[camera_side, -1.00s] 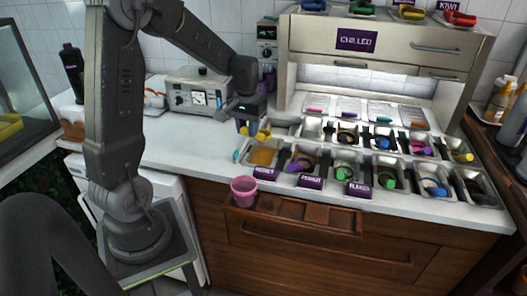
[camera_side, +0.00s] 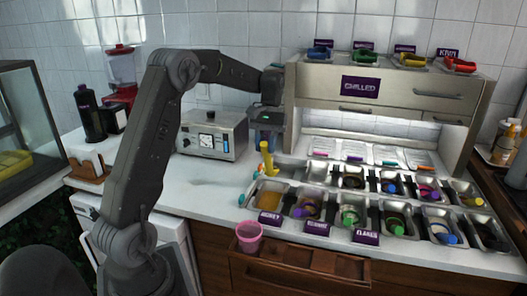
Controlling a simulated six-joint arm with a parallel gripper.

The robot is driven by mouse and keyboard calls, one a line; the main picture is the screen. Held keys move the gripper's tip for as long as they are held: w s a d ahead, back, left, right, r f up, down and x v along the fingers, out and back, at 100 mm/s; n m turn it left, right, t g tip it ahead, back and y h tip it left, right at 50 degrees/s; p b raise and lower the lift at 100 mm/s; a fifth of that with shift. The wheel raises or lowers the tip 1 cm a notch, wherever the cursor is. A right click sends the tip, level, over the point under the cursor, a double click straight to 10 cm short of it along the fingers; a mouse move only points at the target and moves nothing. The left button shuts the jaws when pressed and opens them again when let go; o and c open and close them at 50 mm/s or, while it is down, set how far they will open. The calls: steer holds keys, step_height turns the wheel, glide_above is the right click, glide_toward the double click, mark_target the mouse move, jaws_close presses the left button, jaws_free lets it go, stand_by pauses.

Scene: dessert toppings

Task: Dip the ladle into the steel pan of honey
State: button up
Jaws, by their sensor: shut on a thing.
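The steel honey pan (camera_side: 285,194) is at the front left of the topping pans, behind the purple HONEY label (camera_side: 270,218). Amber honey (camera_side: 265,195) shows inside it. My gripper (camera_side: 266,143) points down above and behind this pan. It is shut on the yellow ladle (camera_side: 267,161), whose handle hangs steeply below the fingers. The ladle's lower end is small and hard to make out against the pans, so I cannot tell whether it touches anything.
Several topping pans with coloured ladles stand to the right. The steel CHILLED cabinet (camera_side: 385,85) rises behind them. A grey meter box (camera_side: 213,135) stands left of my gripper. A pink cup (camera_side: 249,236) sits at the counter front. The white counter (camera_side: 200,185) left of the pans is clear.

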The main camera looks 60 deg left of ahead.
mark_target(268, 171)
steer(key=shift+w+a+f, duration=0.3)
steer(key=shift+f, duration=1.85)
steer(key=shift+w+a+f, duration=0.25)
steer(key=shift+a+f, duration=0.05)
steer(key=shift+f, duration=1.9)
steer(key=shift+w+a+f, duration=0.3)
steer(key=shift+f, duration=1.85)
steer(key=shift+s+d+f, duration=0.15)
steer(key=shift+s+d+f+t+y, duration=0.25)
steer(key=shift+d+f+t+y, duration=0.05)
steer(key=shift+t+y, duration=0.3)
steer(key=shift+s+d+f, duration=0.1)
steer(key=shift+s+d+f+t+y, duration=0.35)
steer(key=shift+s+f+t+y, duration=0.05)
steer(key=shift+t+y, duration=0.1)
steer(key=shift+d+f, duration=0.1)
steer(key=shift+f, duration=0.05)
